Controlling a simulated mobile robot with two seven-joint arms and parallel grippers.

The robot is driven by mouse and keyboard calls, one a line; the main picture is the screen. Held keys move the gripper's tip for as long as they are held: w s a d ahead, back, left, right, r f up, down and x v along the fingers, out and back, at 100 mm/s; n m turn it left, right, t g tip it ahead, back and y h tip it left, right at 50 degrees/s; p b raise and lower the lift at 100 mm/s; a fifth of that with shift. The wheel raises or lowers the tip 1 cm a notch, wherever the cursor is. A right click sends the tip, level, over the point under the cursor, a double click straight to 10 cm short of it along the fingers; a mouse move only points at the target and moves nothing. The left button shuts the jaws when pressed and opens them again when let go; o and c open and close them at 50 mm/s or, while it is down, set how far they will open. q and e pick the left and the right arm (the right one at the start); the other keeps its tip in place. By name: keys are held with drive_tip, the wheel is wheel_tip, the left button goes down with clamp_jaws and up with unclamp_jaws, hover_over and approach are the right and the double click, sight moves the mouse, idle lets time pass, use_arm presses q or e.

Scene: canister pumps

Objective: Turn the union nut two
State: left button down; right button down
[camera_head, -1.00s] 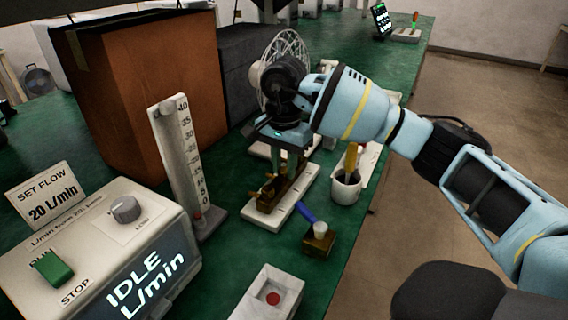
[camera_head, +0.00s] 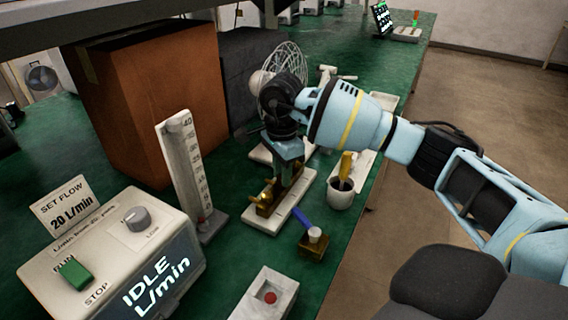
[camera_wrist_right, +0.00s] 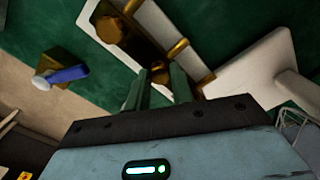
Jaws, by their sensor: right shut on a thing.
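A brass fitting assembly (camera_head: 266,197) sits on a white base plate (camera_head: 262,221) on the green bench. In the right wrist view, a brass hex part (camera_wrist_right: 112,31) and thin brass stubs show on the white plate (camera_wrist_right: 95,10). My right gripper (camera_head: 284,184) points down over the far end of the assembly. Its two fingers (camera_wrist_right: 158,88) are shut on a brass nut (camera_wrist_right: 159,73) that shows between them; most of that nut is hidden. I cannot read any number on it. My left gripper is not in view.
A brass block with a blue lever (camera_head: 304,217) stands in front of the plate. A white cup (camera_head: 341,195) stands to its right. A flow gauge (camera_head: 184,170), a control box reading IDLE (camera_head: 150,240) and a red-button box (camera_head: 262,298) stand nearby. A brown box (camera_head: 150,110) is behind.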

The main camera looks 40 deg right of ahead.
drive_tip(key=m+p, duration=0.2)
drive_tip(key=m, duration=0.1)
drive_tip(key=shift+r, duration=0.25)
drive_tip(key=shift+f+m+p, duration=0.1)
drive_tip(key=shift+m+p, duration=0.7)
drive_tip(key=shift+m, duration=0.7)
drive_tip(key=c, duration=1.2)
unclamp_jaws()
drive_tip(key=shift+f, duration=0.1)
drive_tip(key=shift+r, duration=3.95)
drive_tip(key=shift+f, duration=0.1)
